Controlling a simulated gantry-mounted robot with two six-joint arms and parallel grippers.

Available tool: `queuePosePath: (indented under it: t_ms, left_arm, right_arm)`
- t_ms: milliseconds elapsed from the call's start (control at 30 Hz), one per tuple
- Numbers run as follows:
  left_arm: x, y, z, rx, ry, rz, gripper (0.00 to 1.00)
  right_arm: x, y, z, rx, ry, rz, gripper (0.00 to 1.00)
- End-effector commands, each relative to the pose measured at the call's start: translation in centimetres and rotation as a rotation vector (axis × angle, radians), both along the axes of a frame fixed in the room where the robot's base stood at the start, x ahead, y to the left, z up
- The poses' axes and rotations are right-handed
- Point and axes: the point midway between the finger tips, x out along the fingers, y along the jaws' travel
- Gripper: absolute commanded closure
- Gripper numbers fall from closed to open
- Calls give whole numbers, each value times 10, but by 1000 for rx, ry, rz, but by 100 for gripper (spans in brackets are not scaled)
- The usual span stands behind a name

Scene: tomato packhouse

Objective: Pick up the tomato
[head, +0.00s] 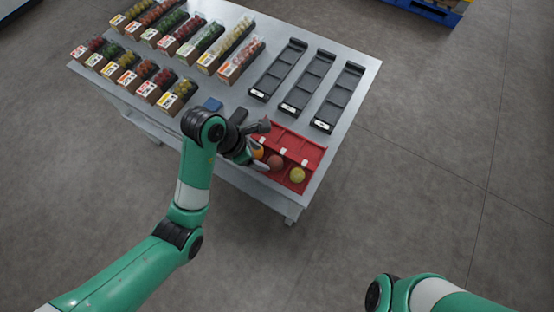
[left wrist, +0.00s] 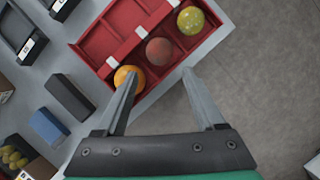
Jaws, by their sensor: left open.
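Three tomatoes sit in a red tray (head: 312,153), in a row of compartments along its near side. In the left wrist view they are an orange one (left wrist: 129,77), a dull red one (left wrist: 159,51) and a yellow-green one (left wrist: 190,20). In the head view the red (head: 275,162) and yellow-green (head: 297,174) ones show clearly; the orange one is partly hidden by my gripper. My left gripper (left wrist: 160,74) is open and empty above the tray's near edge. One finger overlaps the orange tomato in the wrist view; contact cannot be told. My right gripper is out of view.
Three empty black trays (head: 308,83) lie behind the red tray on the metal table (head: 357,67). Several filled produce packs (head: 172,92) stand at the left. A blue block (left wrist: 47,126) and a dark block (left wrist: 69,97) lie beside the red tray.

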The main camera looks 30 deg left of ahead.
Motion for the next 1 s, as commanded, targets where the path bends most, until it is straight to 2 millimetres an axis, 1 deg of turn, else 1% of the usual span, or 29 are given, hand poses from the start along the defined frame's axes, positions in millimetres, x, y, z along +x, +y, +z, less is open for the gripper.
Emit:
queuePosePath:
  t_ms: [33, 100, 200, 433, 633, 733, 1000]
  left_arm:
    - [3, -2, -19, 0, -2, -1, 29]
    - [6, -6, -30, 0, -1, -2, 29]
    - [10, -10, -41, -1, -2, -3, 29]
    - [13, -13, -43, 0, -1, -1, 29]
    - [25, -23, -76, 0, -1, -2, 29]
    - [28, -27, -86, 0, -1, -1, 29]
    - [30, -28, -86, 0, -2, -1, 29]
  right_arm:
    - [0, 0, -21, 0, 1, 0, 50]
    - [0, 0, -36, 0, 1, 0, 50]
    - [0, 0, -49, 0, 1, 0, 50]
    - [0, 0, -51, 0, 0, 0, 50]
    - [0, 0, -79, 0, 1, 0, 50]
    - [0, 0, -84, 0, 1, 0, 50]
    - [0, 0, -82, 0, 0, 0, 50]
